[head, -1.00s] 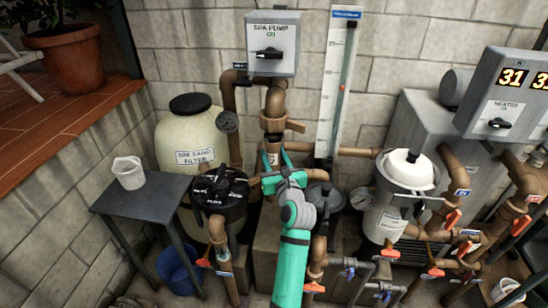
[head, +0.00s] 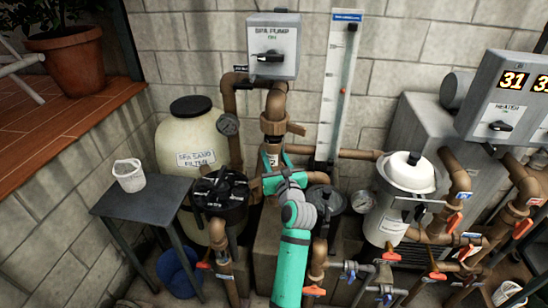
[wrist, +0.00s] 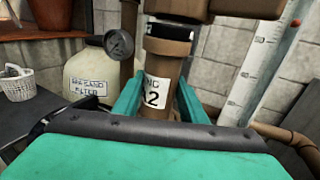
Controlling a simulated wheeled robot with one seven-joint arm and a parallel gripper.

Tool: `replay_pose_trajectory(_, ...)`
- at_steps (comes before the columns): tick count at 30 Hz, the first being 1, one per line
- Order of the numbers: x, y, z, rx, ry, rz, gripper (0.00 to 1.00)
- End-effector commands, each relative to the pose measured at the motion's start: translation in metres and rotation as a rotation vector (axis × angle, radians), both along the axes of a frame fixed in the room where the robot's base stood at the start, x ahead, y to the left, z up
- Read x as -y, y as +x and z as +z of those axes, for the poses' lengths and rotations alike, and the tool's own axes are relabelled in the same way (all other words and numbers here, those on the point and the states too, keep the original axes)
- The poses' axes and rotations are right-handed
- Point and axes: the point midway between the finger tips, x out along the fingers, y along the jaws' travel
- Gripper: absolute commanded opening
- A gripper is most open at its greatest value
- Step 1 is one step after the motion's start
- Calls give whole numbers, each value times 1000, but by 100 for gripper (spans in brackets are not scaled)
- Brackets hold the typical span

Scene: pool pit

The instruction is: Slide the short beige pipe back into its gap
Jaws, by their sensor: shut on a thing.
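The short beige pipe (wrist: 163,72), brownish here with a white label ending in "A2", stands upright in the wrist view. My gripper (wrist: 158,88) has one green finger on each side of it and is shut on it. In the head view my gripper (head: 275,159) holds the pipe below the brown union (head: 273,127) of the vertical line under the spa pump box. In the wrist view a dark ring (wrist: 168,31) shows just above the pipe's top. I cannot tell whether the pipe is fully in line. Its lower end is hidden by my gripper.
The black filter valve (head: 220,188) and sand filter (head: 190,135) stand to the left. A grey lidded strainer (head: 319,197) and white canister (head: 405,185) stand to the right. A tall scale (head: 335,90) rises behind.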

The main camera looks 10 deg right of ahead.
Motion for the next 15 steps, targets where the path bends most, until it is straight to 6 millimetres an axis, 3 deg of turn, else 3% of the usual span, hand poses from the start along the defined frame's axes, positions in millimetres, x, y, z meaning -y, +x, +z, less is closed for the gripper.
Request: replay_pose_trajectory(15, 7, 3, 1, 2, 0, -6, 18)
